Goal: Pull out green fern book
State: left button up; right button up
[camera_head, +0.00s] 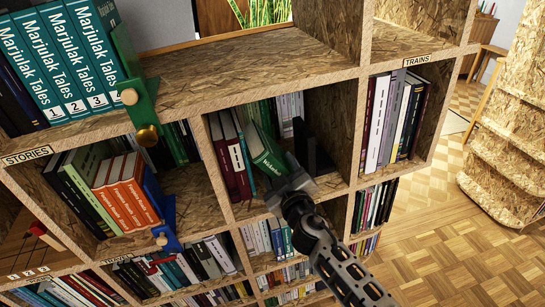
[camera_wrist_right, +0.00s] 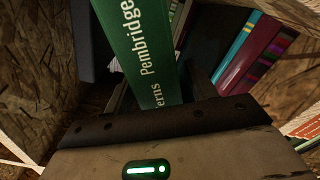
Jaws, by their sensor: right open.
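The green fern book (camera_head: 268,157) leans at a tilt in the middle cubby of the bookwall, its spine facing out. In the right wrist view its green cover (camera_wrist_right: 138,48) with white lettering "erns Pembridge" rises straight in front of the palm. My right gripper (camera_head: 291,178) is open at the mouth of that cubby, close to the book's lower right end. Its fingertips are hard to make out, and I cannot tell whether they touch the book. The book's lower end is hidden behind my gripper in the wrist view. My left gripper is not in view.
Maroon books (camera_head: 232,160) stand left of the green book. A dark upright piece (camera_head: 312,148) stands to its right. A green bookend (camera_head: 143,104) overhangs the upper shelf. The OSB divider (camera_head: 345,125) bounds the cubby at right; open floor (camera_head: 430,235) lies beyond.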

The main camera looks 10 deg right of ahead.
jog(key=c, duration=1.2)
jog(key=shift+a+r, duration=0.1)
jog(key=shift+r, duration=0.15)
grip_shut()
jog(key=shift+r, duration=0.1)
